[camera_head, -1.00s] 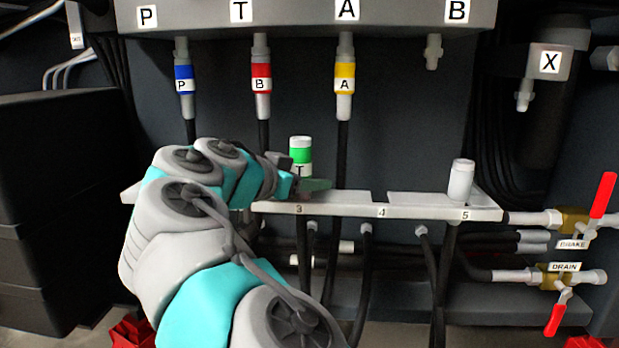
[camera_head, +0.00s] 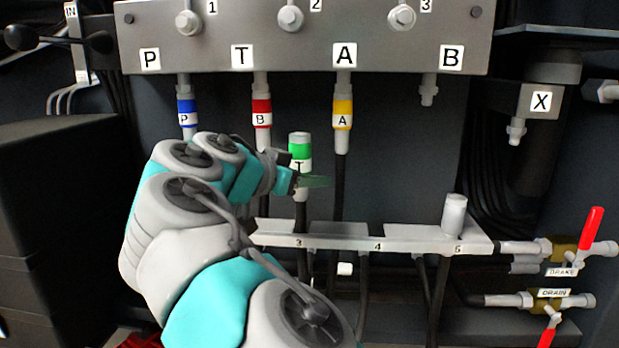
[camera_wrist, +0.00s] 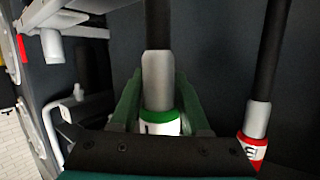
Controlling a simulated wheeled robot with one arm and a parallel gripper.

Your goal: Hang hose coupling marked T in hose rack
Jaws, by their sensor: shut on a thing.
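The hose coupling marked T (camera_head: 300,150) has a green band above a white label and stands roughly upright. My gripper (camera_head: 311,182) is shut on it, below the label in the head view. Its black hose runs down toward slot 3 of the hose rack (camera_head: 345,242). The coupling is clearly above the rack, apart from it. In the wrist view the coupling (camera_wrist: 158,85) sits between my green fingers (camera_wrist: 158,107), its label partly hidden. The rack is a pale bar with numbers 3, 4 and 5 showing; my arm hides its left part.
A plain grey coupling (camera_head: 454,213) stands at slot 5. Blue P (camera_head: 187,112), red B (camera_head: 262,115) and yellow A (camera_head: 342,115) couplings hang under ports P, T and A. Port B (camera_head: 429,90) is bare. Red-handled valves (camera_head: 590,228) are at right. Slot 4 looks empty.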

